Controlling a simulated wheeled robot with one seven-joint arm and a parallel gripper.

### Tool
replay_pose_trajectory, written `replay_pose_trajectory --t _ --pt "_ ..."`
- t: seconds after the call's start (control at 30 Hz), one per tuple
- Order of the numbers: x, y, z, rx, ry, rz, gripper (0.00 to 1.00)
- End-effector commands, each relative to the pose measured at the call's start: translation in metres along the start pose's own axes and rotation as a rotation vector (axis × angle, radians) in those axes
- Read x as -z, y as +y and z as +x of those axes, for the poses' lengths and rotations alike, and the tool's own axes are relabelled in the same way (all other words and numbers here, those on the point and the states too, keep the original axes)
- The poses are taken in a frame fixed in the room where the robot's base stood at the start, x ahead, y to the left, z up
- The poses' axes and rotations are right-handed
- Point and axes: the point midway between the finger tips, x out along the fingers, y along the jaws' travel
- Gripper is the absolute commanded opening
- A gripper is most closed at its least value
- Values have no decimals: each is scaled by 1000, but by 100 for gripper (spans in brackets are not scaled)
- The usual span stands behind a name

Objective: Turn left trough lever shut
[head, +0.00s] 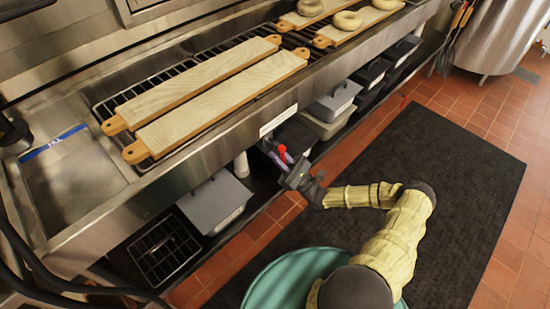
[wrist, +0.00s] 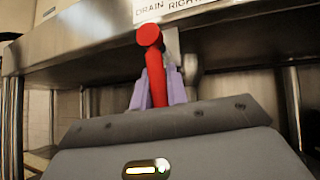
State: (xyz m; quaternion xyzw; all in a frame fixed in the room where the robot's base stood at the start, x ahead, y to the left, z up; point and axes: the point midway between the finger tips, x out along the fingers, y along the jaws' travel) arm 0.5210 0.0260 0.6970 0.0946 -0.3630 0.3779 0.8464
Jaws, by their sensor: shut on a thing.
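A red lever (wrist: 150,40) with a round end stands upright under the trough's front edge in the wrist view. It also shows as a small red spot in the head view (head: 282,149). My gripper (wrist: 158,88) is shut on it, with a purple finger on each side of the lever. In the head view my gripper (head: 287,157) reaches under the trough from the right. A label (wrist: 172,8) above the lever reads "DRAIN RIGHT", cut off at the picture's edge. The valve body behind the lever is mostly hidden.
The steel trough (head: 88,226) carries a rack with long wooden boards (head: 220,100) and bagels (head: 347,20). Grey bins (head: 215,200) and a wire crate (head: 166,250) sit on the shelf below. A black mat (head: 470,180) covers open floor at right.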

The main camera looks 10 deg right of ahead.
Motion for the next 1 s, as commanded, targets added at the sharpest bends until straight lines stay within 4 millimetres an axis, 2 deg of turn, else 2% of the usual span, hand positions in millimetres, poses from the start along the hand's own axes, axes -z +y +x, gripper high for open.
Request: replay_pose_trajectory --t 0.27,0.3,0.4,0.77,0.87,1.0 --pt "0 0 -2 1 3 0 0" --pt "0 0 -2 1 3 0 17" --pt "0 0 -1 2 2 -1 37" --pt "2 1 -2 -2 1 2 37" --pt "3 2 -11 -1 1 2 37" --pt "4 2 -33 0 2 1 37"
